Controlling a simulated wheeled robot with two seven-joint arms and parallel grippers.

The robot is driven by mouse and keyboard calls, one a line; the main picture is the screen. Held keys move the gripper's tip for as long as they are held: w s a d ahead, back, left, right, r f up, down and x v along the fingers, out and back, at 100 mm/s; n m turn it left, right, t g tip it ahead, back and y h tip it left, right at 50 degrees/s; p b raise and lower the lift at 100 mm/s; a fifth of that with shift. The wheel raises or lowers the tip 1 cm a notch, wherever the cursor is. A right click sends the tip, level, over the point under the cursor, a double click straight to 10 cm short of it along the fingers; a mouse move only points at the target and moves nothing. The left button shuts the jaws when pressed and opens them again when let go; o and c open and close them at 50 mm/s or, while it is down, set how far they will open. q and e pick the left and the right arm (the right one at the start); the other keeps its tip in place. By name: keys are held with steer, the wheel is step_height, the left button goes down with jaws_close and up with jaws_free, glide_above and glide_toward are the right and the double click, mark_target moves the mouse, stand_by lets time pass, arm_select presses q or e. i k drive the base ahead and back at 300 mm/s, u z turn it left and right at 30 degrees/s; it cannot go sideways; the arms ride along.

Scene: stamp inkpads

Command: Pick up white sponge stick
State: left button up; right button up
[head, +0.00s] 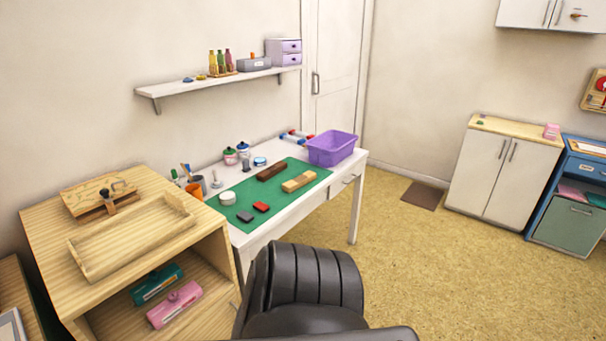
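I cannot pick out a white sponge stick for certain. Thin upright sticks (185,168) stand in a holder at the left end of the white desk, too small to tell apart. A small pale upright item (216,181) stands near them and may be a stick in a stand. An orange cup (195,190) is beside them. Neither of my grippers shows in the head view.
The white desk (345,178) has a green mat (270,204) with blocks and pads on it. A purple bin (331,148) stands at its right end. A black chair (300,280) blocks the desk's front. A wooden cabinet (215,262) stands left.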

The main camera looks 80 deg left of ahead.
mark_target(216, 182)
steer(key=u, duration=2.9)
